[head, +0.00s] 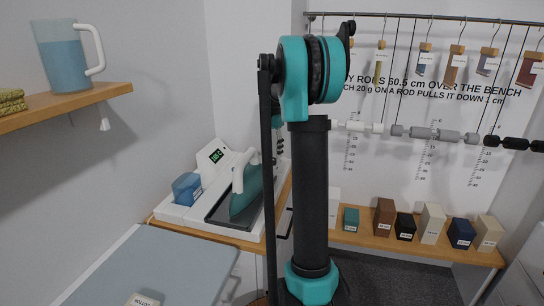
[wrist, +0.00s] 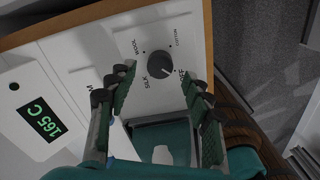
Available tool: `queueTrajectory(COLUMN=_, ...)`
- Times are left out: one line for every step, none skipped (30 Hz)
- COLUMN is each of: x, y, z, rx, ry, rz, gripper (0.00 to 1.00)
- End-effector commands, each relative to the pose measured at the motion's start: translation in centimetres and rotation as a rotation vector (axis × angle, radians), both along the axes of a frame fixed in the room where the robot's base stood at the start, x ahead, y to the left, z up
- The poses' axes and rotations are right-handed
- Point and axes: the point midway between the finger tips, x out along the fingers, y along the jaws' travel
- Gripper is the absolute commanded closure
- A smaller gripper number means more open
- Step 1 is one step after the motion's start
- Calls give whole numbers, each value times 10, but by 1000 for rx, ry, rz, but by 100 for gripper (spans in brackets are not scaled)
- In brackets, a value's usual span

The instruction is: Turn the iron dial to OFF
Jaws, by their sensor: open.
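The dark round dial (wrist: 159,64) sits on a white panel in the wrist view, ringed by printed labels including WOOL and SILK. Another label at its right is partly covered by a finger. A small pale mark shows on the dial's lower right side; its exact setting is hard to read. My gripper (wrist: 158,72) is open, its two fingers on either side of the dial in the picture; contact cannot be told. The teal iron (head: 245,192) stands on its white station (head: 180,211) in the head view. The dial is hidden there by my arm.
A green-lit display (wrist: 43,119) reads 165 C. A blue tank (head: 187,188) sits on the station. The ironing board (head: 165,265) lies in front. Blocks such as the brown one (head: 384,217) line the bench at right. A jug (head: 63,58) stands on the left shelf.

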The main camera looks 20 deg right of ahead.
Motion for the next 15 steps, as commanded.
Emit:
queueTrajectory(x=0, y=0, z=11, rx=0, ry=0, rz=0, gripper=49)
queueTrajectory(x=0, y=0, z=17, rx=0, ry=0, rz=0, gripper=49)
queueTrajectory(x=0, y=0, z=26, rx=0, ry=0, rz=0, gripper=49)
queueTrajectory(x=0, y=0, z=32, rx=0, ry=0, rz=0, gripper=49)
queueTrajectory(x=0, y=0, z=38, rx=0, ry=0, rz=0, gripper=49)
queueTrajectory(x=0, y=0, z=46, rx=0, ry=0, rz=0, gripper=49)
queueTrajectory(x=0, y=0, z=52, rx=0, ry=0, rz=0, gripper=49)
queueTrajectory(x=0, y=0, z=57, rx=0, ry=0, rz=0, gripper=49)
queueTrajectory(x=0, y=0, z=64, rx=0, ry=0, rz=0, gripper=49)
queueTrajectory(x=0, y=0, z=68, rx=0, ry=0, rz=0, gripper=49)
queueTrajectory(x=0, y=0, z=72, rx=0, ry=0, rz=0, gripper=49)
queueTrajectory(x=0, y=0, z=77, rx=0, ry=0, rz=0, gripper=49)
queueTrajectory(x=0, y=0, z=80, rx=0, ry=0, rz=0, gripper=49)
queueTrajectory(x=0, y=0, z=83, rx=0, ry=0, rz=0, gripper=49)
queueTrajectory(x=0, y=0, z=86, rx=0, ry=0, rz=0, gripper=49)
